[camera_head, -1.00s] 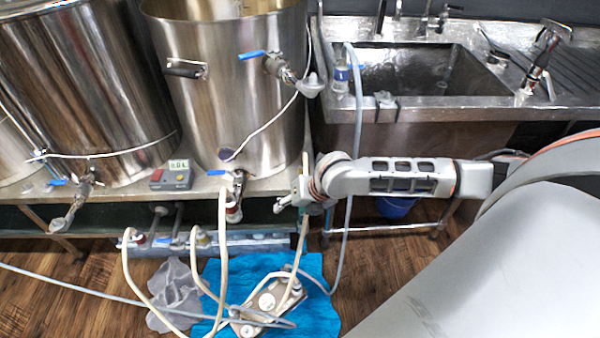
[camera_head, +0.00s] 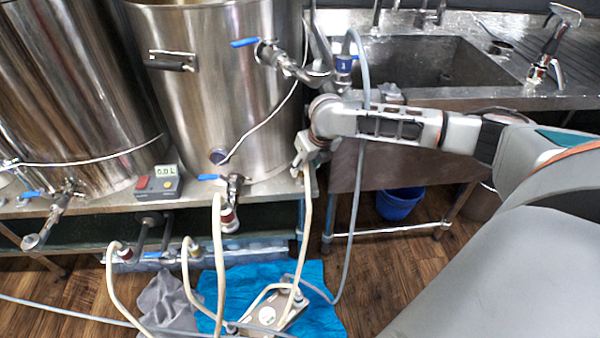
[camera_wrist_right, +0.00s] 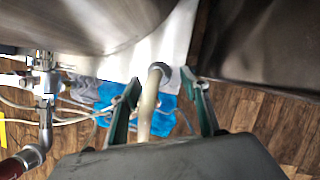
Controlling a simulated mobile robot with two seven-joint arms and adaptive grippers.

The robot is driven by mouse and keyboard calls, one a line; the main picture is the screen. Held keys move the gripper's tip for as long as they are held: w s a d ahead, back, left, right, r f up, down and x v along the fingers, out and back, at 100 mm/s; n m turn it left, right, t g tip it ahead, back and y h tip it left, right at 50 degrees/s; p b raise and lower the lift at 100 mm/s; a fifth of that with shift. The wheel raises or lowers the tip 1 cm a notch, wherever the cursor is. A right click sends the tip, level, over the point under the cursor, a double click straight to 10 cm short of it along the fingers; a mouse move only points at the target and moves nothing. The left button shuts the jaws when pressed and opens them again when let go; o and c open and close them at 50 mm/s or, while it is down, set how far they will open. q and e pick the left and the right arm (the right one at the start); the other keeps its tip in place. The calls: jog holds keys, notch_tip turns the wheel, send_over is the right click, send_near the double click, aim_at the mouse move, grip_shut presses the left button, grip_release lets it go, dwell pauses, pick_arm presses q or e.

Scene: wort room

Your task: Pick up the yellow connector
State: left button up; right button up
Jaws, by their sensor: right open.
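A small yellowish connector (camera_head: 191,249) shows at the upper end of a cream hose below the kettle shelf in the head view. My right gripper (camera_head: 303,158) is beside the right side of the large kettle, well to the right of and above that connector. In the right wrist view my right gripper (camera_wrist_right: 163,100) is open, with a finger on each side of a cream hose (camera_wrist_right: 148,105). That hose ends in a dark grey collar (camera_wrist_right: 160,69). I cannot tell whether a finger touches the hose. My left gripper is not in view.
The steel kettle (camera_head: 210,90) and its valve (camera_head: 268,52) stand close to my right gripper. A grey hose (camera_head: 352,220) hangs by the sink (camera_head: 440,70). A pump (camera_head: 270,314) lies on a blue cloth (camera_head: 320,318). A control box (camera_head: 158,183) sits on the shelf.

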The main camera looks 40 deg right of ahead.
aim_at(302, 168)
jog(key=shift+w+d+f, duration=0.1)
jog(key=shift+w, duration=0.75)
jog(key=shift+f+b, duration=0.3)
jog(key=b+x, duration=0.1)
jog(key=x, duration=0.1)
jog(key=shift+f, duration=0.35)
jog(key=shift+b+x, duration=0.4)
jog(key=shift+x, duration=0.55)
jog(key=shift+w+d+r, duration=0.1)
jog(key=shift+w+r, duration=0.05)
jog(key=shift+r, duration=0.1)
grip_shut()
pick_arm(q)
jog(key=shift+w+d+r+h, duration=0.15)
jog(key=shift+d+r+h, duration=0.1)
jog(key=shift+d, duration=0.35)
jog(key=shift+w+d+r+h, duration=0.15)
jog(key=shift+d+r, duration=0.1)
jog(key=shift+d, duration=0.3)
pick_arm(e)
jog(key=shift+r, duration=0.1)
